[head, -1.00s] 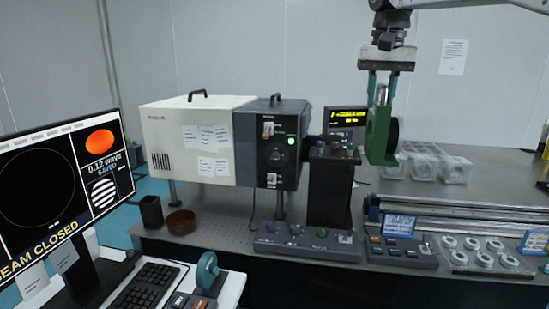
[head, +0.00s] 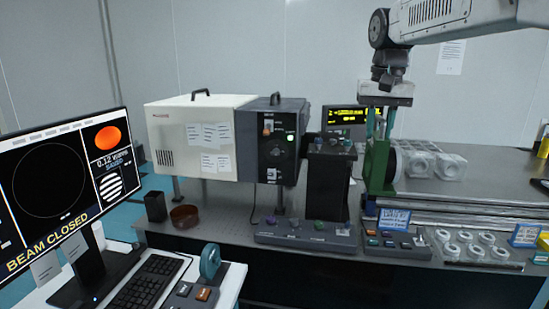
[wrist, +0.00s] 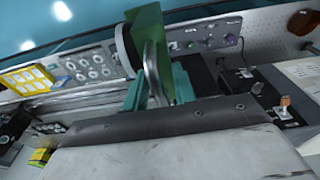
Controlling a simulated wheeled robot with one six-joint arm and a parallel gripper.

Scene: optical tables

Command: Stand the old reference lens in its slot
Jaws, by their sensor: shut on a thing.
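My gripper (head: 380,132) is shut on a green holder (head: 376,172) with a dark round lens on its right side; I take this to be the old reference lens. It hangs upright at the front edge of the rail bench, left of the clear boxes. In the wrist view, my gripper's teal fingers (wrist: 158,90) stand on both sides of a grey loop handle, with the green holder (wrist: 150,40) and the round lens edge beyond. The holder's lower end is near the rail, and I cannot tell whether it touches. I cannot make out the slot.
A black post (head: 328,185) stands close left of the holder. Clear boxes (head: 428,160) stand right of it. A blue sign (head: 394,218) and a button box (head: 398,244) are in front, with a tray of round lenses (head: 472,248) to the right. The monitor (head: 65,190) reads "BEAM CLOSED".

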